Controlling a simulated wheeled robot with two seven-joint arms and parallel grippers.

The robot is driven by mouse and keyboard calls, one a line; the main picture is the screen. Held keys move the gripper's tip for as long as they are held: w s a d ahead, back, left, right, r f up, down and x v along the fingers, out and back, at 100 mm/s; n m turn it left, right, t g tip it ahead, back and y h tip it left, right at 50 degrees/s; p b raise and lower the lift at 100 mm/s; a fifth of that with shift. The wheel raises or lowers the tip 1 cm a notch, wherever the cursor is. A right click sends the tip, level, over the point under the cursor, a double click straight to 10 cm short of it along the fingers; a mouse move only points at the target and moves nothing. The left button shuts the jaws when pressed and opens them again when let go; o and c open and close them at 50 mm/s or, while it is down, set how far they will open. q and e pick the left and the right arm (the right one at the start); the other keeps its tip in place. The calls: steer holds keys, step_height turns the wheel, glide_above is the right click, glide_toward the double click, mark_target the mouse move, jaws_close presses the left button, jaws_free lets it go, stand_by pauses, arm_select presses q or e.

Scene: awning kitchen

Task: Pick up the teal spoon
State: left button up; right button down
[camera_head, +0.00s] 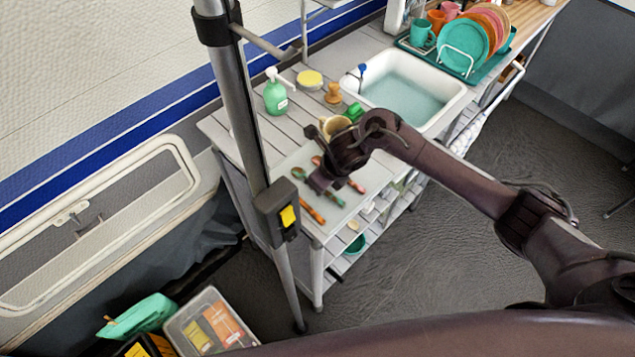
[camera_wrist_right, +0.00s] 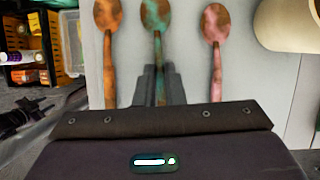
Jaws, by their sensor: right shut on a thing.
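The teal spoon (camera_wrist_right: 156,18), with brown stains on its bowl, lies between an orange spoon and a pink spoon on a pale grey surface in the right wrist view. My right gripper (camera_wrist_right: 158,88) is shut on its handle, with the bowl beyond the fingertips. In the head view my right gripper (camera_head: 320,184) is over the spoons at the counter's near end, and part of the teal spoon (camera_head: 334,198) shows beside it. Whether the spoon is clear of the surface cannot be told. My left gripper is out of view.
The orange spoon (camera_wrist_right: 107,20) and pink spoon (camera_wrist_right: 214,25) lie close on either side. A cream cup (camera_wrist_right: 288,25) stands at right. A sink (camera_head: 405,92), green soap bottle (camera_head: 275,95) and dish rack (camera_head: 468,55) are farther back. A grey pole (camera_head: 243,100) rises beside the counter.

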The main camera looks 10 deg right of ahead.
steer(key=shift+r, duration=0.1)
step_height(320, 180, up, 20)
steer(key=p, duration=0.1)
steer(key=shift+p, duration=0.4)
steer(key=shift+f, duration=0.2)
stand_by(0.8)
